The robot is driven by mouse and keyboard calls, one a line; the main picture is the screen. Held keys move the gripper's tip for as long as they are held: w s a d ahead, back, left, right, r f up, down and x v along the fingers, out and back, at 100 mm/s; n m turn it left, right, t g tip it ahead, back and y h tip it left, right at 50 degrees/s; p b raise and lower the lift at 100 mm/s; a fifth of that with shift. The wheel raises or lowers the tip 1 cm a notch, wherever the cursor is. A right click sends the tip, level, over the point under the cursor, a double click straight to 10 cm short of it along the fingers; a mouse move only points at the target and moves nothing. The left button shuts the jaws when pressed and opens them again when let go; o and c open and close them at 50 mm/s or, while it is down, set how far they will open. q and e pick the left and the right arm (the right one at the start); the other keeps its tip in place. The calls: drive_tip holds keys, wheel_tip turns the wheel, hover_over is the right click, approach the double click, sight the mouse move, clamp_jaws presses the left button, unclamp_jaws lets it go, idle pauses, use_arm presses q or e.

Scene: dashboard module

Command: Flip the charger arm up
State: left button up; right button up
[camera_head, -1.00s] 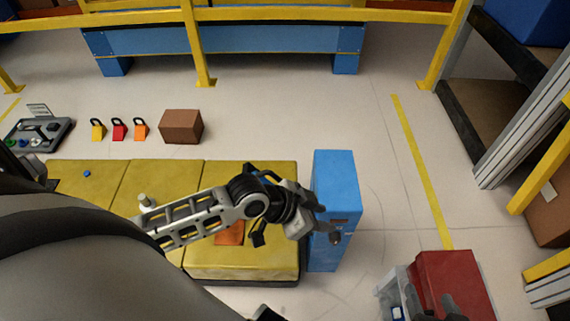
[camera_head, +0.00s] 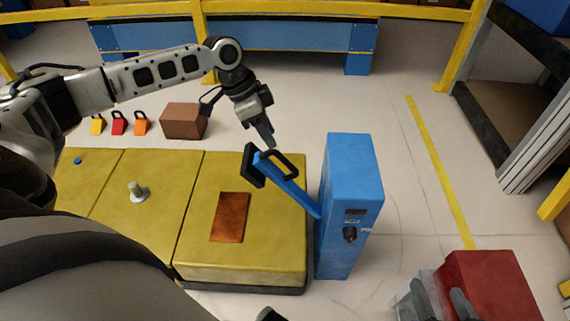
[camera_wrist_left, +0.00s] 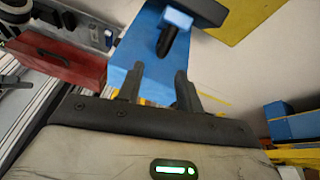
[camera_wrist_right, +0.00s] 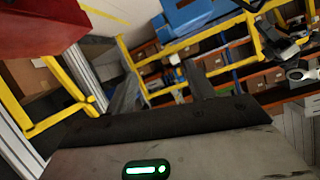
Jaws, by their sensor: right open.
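The charger arm (camera_head: 296,192) is a blue bar tilted up and left from the left side of the blue charger box (camera_head: 352,170), with a black crosspiece and black loop handle (camera_head: 277,161) at its free end. My left gripper (camera_head: 268,142) is just above the handle, pointing down. In the left wrist view its fingers (camera_wrist_left: 158,85) are apart, with the handle (camera_wrist_left: 168,40) just beyond their tips and nothing between them. My right gripper (camera_head: 440,291) is at the lower right, beside the red box. Its fingers (camera_wrist_right: 163,90) are apart and empty in the right wrist view.
Yellow pads (camera_head: 150,225) with an orange plate (camera_head: 229,217) and a metal post (camera_head: 136,193) lie left of the charger box. The red box (camera_head: 492,284) stands lower right. A brown box (camera_head: 184,121) lies behind the pads.

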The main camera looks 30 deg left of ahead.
sight(285, 161)
use_arm(q)
drive_tip(key=b+x, duration=0.2)
drive_tip(key=x, duration=0.6)
drive_tip(key=shift+d+f+b, duration=0.1)
drive_tip(key=shift+f+b, duration=0.2)
drive_tip(key=shift+w+d+f, duration=0.15)
drive_tip(key=shift+d+f, duration=0.15)
drive_tip(key=shift+f, duration=0.35)
use_arm(e)
drive_tip(key=shift+w+a+r+m+t+y, duration=0.1)
drive_tip(key=shift+a+r+m+t+y, duration=0.05)
drive_tip(key=shift+a+r+t+y, duration=0.25)
drive_tip(key=shift+a+r+m+t+y, duration=0.15)
drive_tip(key=shift+r+t+y, duration=0.15)
drive_tip(key=shift+r, duration=0.15)
